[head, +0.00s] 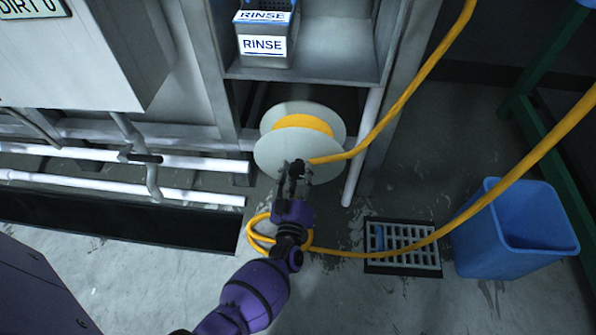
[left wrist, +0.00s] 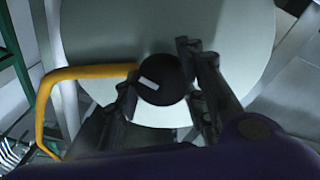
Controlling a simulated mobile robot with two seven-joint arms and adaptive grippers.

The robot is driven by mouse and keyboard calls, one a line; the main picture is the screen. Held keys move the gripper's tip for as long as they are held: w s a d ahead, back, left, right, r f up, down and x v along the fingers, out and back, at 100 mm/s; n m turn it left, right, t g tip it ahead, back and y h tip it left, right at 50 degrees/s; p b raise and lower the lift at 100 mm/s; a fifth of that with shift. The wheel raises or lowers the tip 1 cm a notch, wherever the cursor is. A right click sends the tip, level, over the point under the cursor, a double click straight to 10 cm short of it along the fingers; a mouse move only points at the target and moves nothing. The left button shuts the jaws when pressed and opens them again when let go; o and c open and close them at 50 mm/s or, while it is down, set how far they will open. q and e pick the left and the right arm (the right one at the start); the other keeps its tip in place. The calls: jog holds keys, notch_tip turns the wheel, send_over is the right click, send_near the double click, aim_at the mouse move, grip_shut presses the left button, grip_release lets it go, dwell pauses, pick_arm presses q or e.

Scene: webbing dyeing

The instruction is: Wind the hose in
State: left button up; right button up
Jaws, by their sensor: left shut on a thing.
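The hose reel (head: 270,152) is a pale grey double disc with yellow hose (head: 303,124) wound on its core, low under the steel sink. In the left wrist view its round face (left wrist: 235,45) fills the top. My left gripper (head: 294,166) is at the front disc, shut on a dark round knob (left wrist: 163,80) with a small white mark. The hose (head: 412,92) leaves the reel to the right and climbs out of view. Another stretch (head: 520,180) comes down from the right edge to a loose coil (head: 256,238) on the floor, partly behind my gripper. My right gripper is not in view.
A blue bin (head: 500,255) stands at the right, beside a floor drain grate (head: 400,262). White pipes (head: 100,190) run low at the left. A white pipe (head: 362,150) stands right of the reel. A RINSE box (head: 264,45) sits above.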

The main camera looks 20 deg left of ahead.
pick_arm(q)
jog(key=shift+w+d+r+m, duration=0.15)
jog(key=shift+w+r+m, duration=0.15)
jog(key=shift+m, duration=0.3)
jog(key=o, duration=1.1)
jog(key=shift+s+f, duration=0.1)
jog(key=shift+f, duration=0.1)
